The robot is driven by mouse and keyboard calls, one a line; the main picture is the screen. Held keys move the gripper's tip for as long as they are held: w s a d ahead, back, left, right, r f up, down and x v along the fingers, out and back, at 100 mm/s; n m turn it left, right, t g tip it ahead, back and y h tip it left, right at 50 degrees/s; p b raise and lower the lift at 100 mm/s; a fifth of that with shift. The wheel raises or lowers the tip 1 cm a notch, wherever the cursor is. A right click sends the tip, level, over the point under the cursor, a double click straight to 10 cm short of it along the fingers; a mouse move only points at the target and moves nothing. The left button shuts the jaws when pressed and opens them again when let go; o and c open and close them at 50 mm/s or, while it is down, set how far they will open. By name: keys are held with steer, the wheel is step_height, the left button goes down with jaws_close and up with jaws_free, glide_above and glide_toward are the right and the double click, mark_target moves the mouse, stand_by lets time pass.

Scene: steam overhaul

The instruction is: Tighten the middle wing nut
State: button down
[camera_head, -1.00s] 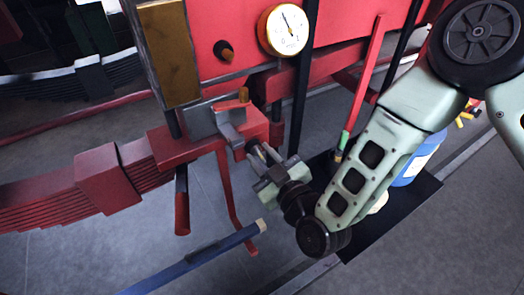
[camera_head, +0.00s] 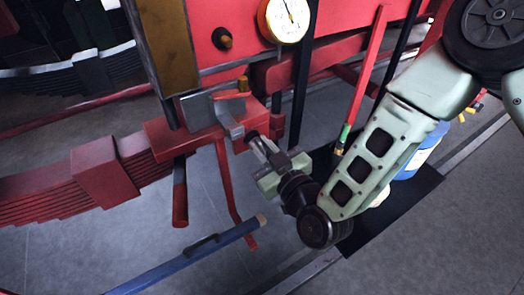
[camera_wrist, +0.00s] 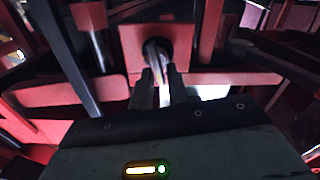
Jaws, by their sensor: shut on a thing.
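My gripper (camera_head: 258,144) reaches up and left to the red block at the end of the leaf spring (camera_head: 98,170). In the wrist view, my two dark fingers (camera_wrist: 158,76) are shut on a small pale metal piece (camera_wrist: 155,52). It stands in front of a red square plate (camera_wrist: 131,42) with a dark round opening. This piece is where the wing nut is held; its wings are mostly hidden by the fingers. I cannot tell from the pictures how far it is threaded on. A grey bracket (camera_head: 228,118) sits just left of my fingertips.
A pressure gauge (camera_head: 287,18) and a red panel (camera_head: 220,62) are above. A blue bar (camera_head: 190,262) lies below. A red hanging rod (camera_head: 232,195) is close to my gripper's left. A black mat (camera_head: 395,212) with a blue container (camera_head: 420,155) lies to the right.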

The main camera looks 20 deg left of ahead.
steer(key=m+b, duration=0.4)
steer(key=m, duration=0.2)
steer(key=f+m+b, duration=0.1)
steer(key=m+b, duration=0.4)
steer(key=m, duration=0.1)
steer(key=w+d+m+b, duration=0.1)
steer(key=m+b, duration=0.4)
steer(key=m, duration=0.2)
steer(key=shift+f, duration=0.3)
steer(key=shift+s, duration=0.1)
stand_by(0.9)
steer(key=c, duration=1.6)
jaws_free()
steer(key=shift+a+r, duration=0.1)
steer(key=shift+o, duration=0.2)
